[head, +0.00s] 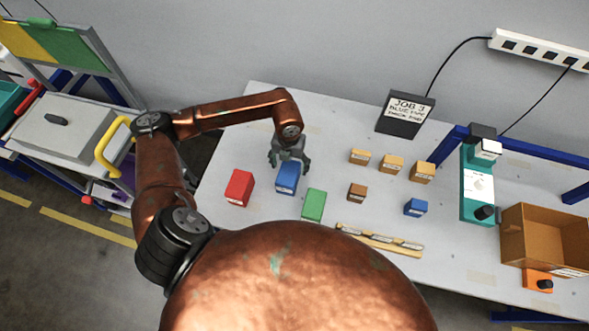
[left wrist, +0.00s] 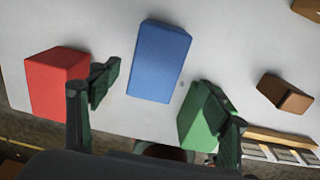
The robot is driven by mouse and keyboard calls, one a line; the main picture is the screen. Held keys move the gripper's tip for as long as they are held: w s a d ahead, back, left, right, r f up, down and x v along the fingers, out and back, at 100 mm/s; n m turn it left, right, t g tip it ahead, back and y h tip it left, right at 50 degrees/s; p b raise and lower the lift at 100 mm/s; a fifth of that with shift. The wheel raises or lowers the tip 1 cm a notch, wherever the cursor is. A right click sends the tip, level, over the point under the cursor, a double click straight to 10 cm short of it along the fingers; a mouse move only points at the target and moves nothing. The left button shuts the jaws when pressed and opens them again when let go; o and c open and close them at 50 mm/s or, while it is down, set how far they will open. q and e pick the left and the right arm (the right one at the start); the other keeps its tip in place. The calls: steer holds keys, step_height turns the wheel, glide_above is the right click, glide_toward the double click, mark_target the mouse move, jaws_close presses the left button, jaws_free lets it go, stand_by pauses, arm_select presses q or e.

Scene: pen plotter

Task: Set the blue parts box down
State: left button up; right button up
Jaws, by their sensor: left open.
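The blue parts box (head: 287,180) stands on the white table, between the red box (head: 239,188) and the green box (head: 313,205). My left gripper (head: 288,160) is just behind and above it in the head view. In the left wrist view the blue box (left wrist: 159,61) lies ahead of the spread fingers of the left gripper (left wrist: 162,88), with a gap on both sides. The gripper is open and holds nothing. The red box (left wrist: 57,82) is beside the left finger, and the green box (left wrist: 200,118) is partly behind the right finger. My right gripper is not in view.
Several small orange and brown boxes (head: 392,164) and a small blue box (head: 415,207) stand to the right. A sign (head: 406,113) stands at the back. A teal plotter (head: 476,185) and an open cardboard box (head: 516,238) are at the far right.

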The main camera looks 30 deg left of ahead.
mark_target(288, 172)
arm_select(q)
steer(key=shift+s+f, duration=0.15)
steer(key=shift+f, duration=1.35)
steer(key=f, duration=0.3)
steer(key=shift+a+f+p, duration=0.2)
steer(key=shift+f+p, duration=0.1)
steer(key=shift+p, duration=0.05)
steer(key=shift+f, duration=0.3)
steer(key=c, duration=1.5)
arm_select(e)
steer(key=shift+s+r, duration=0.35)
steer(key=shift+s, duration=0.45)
arm_select(q)
steer(key=shift+o, duration=0.2)
